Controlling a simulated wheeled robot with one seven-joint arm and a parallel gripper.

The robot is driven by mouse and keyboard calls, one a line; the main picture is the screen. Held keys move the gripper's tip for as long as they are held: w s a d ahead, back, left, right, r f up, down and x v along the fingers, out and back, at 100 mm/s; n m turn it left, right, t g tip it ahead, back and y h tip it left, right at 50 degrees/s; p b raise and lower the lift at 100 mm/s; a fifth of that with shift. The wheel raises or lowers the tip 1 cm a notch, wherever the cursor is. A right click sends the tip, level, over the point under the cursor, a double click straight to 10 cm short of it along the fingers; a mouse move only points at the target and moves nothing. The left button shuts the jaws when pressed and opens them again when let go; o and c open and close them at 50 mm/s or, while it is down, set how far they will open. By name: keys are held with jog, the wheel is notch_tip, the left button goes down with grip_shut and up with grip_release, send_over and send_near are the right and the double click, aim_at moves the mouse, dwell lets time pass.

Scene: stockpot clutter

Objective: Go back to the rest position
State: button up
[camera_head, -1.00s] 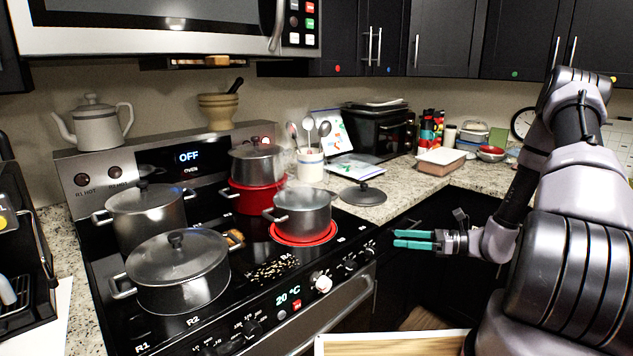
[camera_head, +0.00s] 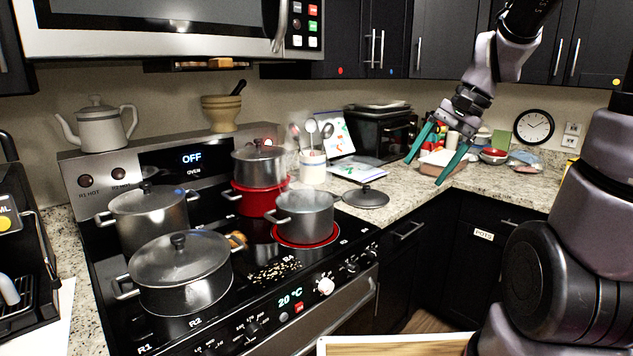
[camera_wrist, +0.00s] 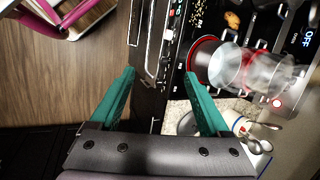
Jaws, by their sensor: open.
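My gripper (camera_head: 428,158) has two teal fingers, spread apart, with nothing between them. In the head view it hangs from my raised arm, pointing down, in front of the back right counter and above the cabinet edge. In the wrist view my gripper (camera_wrist: 158,85) is also open and empty, over the stove's front edge and the wooden floor. An uncovered steaming pot (camera_head: 305,212) stands on the red glowing front right burner. It also shows in the wrist view (camera_wrist: 232,65), blurred by steam.
Lidded pots (camera_head: 180,268) and a red pot (camera_head: 258,198) crowd the stove. A loose lid (camera_head: 366,196) lies on the counter (camera_head: 405,198). A microwave (camera_head: 170,25) hangs above the stove. A wooden board (camera_head: 400,346) is at the bottom edge. Dark cabinets (camera_head: 485,245) stand at right.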

jog(key=s+d+r+n+t+h, duration=0.2)
jog(key=s+r+t, duration=0.3)
jog(key=r, duration=0.5)
jog(key=s+n+h, duration=0.1)
jog(key=s, duration=0.1)
jog(key=shift+s+n+t, duration=0.3)
jog(key=shift+t, duration=0.1)
jog(key=shift+r, duration=0.1)
dwell(1.0)
